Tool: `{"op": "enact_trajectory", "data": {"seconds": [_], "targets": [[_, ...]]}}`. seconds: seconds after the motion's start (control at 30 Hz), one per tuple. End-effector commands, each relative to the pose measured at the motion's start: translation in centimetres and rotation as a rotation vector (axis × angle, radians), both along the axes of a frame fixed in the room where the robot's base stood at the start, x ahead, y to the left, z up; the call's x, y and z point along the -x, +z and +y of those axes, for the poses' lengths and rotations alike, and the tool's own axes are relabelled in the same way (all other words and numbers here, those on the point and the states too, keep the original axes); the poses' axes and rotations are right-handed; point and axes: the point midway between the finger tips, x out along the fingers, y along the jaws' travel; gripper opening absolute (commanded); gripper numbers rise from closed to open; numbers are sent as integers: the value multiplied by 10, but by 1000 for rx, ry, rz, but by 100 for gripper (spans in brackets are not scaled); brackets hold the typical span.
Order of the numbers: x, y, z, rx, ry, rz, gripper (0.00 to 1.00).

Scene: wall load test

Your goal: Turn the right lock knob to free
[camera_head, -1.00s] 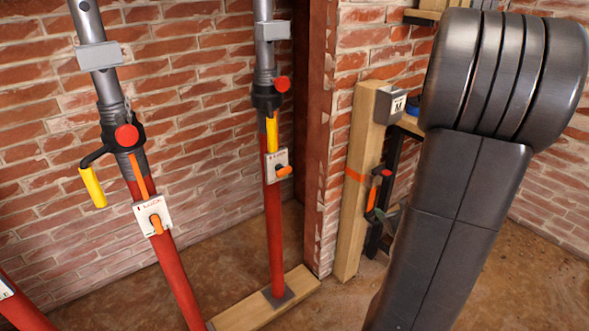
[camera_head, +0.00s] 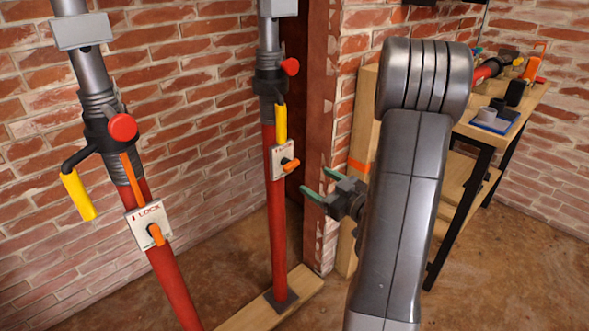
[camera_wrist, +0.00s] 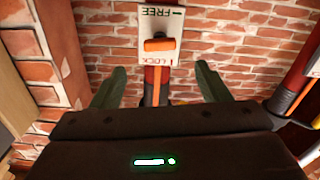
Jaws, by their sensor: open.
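The right prop (camera_head: 274,215) is a red post with a grey upper tube, standing near the wall corner. Its white lock plate (camera_head: 279,161) carries an orange lock knob (camera_head: 291,165). In the wrist view the plate (camera_wrist: 163,24) appears upside down with FREE and LOCK labels, and the orange knob (camera_wrist: 158,44) lies crosswise on it. My gripper (camera_head: 312,182) is open and empty, with green fingertips, just right of the knob and apart from it. In the wrist view my gripper (camera_wrist: 160,82) has its fingers spread on either side of the post, short of the knob.
A left prop (camera_head: 175,285) with its own lock plate (camera_head: 147,220) and yellow handle (camera_head: 78,195) stands to the left. A wooden base board (camera_head: 262,318) lies under the right prop. A brick corner (camera_head: 332,100) and a workbench (camera_head: 540,90) are at right.

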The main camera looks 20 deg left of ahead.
Motion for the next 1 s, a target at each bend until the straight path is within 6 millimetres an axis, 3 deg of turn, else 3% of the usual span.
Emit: {"op": "enact_trajectory", "data": {"seconds": [0.5,0.7,0.97,1.0], "targets": [[-31,-1,77,1,1,-1,69],[-36,0,88,1,0,1,69],[-37,0,89,0,-1,1,69],[-37,0,89,0,-1,1,65]]}}
